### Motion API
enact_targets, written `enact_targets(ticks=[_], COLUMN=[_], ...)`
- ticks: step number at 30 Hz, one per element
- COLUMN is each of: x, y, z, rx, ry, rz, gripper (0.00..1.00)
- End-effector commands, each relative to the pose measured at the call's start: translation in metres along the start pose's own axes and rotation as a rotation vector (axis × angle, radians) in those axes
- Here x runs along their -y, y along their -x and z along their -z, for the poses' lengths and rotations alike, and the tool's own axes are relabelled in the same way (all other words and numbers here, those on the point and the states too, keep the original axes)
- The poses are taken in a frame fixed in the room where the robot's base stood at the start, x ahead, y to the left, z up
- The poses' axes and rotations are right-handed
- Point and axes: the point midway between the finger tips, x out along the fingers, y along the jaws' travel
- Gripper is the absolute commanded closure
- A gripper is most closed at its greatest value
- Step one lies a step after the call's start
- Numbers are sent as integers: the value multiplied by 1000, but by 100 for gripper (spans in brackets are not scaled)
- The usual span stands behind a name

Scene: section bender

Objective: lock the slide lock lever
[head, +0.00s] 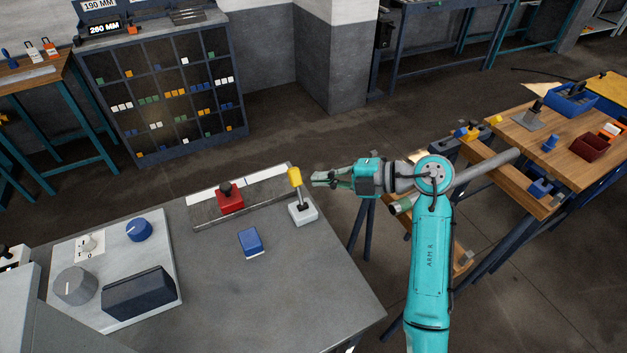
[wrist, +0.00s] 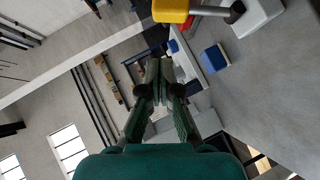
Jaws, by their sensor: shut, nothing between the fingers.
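In the wrist view my fingertips (wrist: 160,66) are below the knob.
A red block with a dark knob (head: 230,199) sits on the slide rail (head: 245,208) left of the lever. A blue block (head: 251,242) lies nearer. A control panel (head: 120,270) is at left. A wooden bench (head: 570,140) with a pipe stands at right.

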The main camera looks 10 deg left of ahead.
Motion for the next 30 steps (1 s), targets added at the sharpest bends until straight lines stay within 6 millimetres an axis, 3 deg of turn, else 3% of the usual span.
enact_targets(ticks=[13,19,30], x=[-4,-4,-4], y=[65,75,75], z=[-1,0,0], rx=[2,-1,-1], ry=[-1,0,0], rz=[-1,-1,0], gripper=[100,100,100])
